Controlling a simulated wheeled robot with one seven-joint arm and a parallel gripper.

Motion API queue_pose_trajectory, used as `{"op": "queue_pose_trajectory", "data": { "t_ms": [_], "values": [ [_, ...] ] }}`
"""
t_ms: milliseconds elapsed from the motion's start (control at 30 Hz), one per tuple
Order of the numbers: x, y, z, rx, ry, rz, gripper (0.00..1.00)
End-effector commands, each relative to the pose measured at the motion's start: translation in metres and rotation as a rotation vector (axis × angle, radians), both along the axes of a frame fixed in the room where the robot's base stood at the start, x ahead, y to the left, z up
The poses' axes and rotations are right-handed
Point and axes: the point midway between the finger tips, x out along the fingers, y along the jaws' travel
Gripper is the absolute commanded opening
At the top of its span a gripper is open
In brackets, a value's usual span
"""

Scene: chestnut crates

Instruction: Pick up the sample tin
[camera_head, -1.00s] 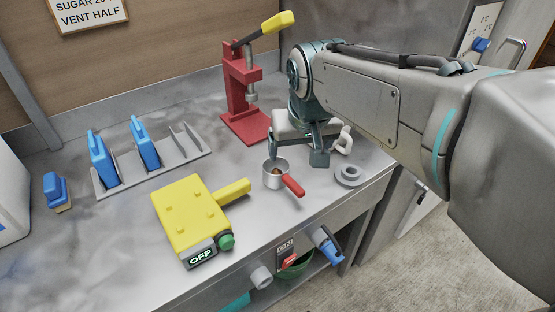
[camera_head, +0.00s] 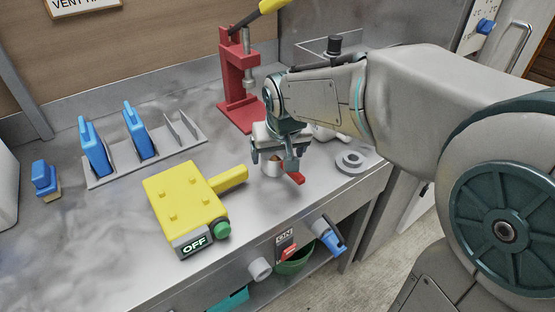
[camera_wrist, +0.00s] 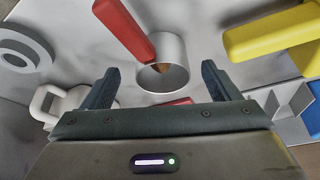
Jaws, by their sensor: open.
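The sample tin (camera_head: 272,169) is a small metal cup with a red handle (camera_head: 296,178) on the steel counter. Something brown lies inside it. In the wrist view the tin (camera_wrist: 176,80) shows between and beyond the fingertips, its red handle (camera_wrist: 124,27) pointing up and left. My gripper (camera_head: 272,163) is open and empty, just above and behind the tin in the head view. The fingers partly hide the tin there. In the wrist view my gripper (camera_wrist: 158,82) has a finger on each side of the tin, with gaps; contact is not visible.
A yellow box (camera_head: 183,209) with a handle and green knob stands left of the tin. A grey ring (camera_head: 351,162) and a white mug (camera_wrist: 58,103) are close by. A red press (camera_head: 238,86) and a rack (camera_head: 150,158) with blue items stand behind.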

Motion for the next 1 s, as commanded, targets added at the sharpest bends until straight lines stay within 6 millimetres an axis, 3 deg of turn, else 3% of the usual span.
{"op": "queue_pose_trajectory", "data": {
  "t_ms": [200, 533, 700, 1000],
  "values": [
    [0.013, 0.005, -0.031, -0.001, 0.004, 0.001, 0.83],
    [0.016, 0.006, -0.036, 0.001, 0.001, 0.000, 0.83],
    [0.016, 0.005, -0.036, 0.000, 0.001, 0.000, 0.35],
    [0.016, 0.005, -0.035, 0.000, 0.000, 0.000, 0.32]
  ]
}}
